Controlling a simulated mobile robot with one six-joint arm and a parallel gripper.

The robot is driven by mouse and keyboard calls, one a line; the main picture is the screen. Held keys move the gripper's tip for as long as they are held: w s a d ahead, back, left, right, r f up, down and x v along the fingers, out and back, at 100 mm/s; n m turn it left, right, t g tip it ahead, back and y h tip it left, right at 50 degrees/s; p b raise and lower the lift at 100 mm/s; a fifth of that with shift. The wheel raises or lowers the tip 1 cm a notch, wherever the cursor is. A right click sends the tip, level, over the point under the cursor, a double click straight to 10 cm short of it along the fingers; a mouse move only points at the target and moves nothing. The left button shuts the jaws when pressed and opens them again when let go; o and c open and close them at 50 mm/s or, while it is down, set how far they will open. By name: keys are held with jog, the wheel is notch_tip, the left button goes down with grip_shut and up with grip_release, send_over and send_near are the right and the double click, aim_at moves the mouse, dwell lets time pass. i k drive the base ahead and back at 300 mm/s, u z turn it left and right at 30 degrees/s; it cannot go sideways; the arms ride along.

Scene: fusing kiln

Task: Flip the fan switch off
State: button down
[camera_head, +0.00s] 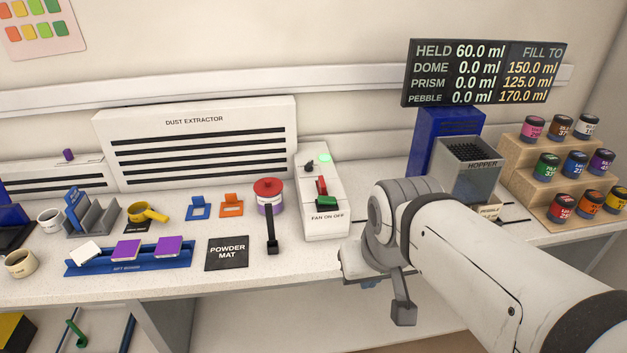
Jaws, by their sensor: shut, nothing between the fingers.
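The fan switch (321,187) is a red and green rocker on a white box (327,226) labelled "FAN ON OFF". Its red half stands up towards the back and its green half lies lower at the front. A bright green lamp (325,158) shows near the back of the box. My gripper (403,306) is to the right of the box and nearer the camera, over the bench's front edge. It points down, is shut and looks empty, apart from the switch. My wrist hides part of it.
A small black knob (309,166) sits behind the switch. The hopper (468,175) stands behind my arm. The powder mat (227,253) lies flat at left.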

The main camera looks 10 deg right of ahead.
aim_at(323, 200)
jog(key=i, duration=0.85)
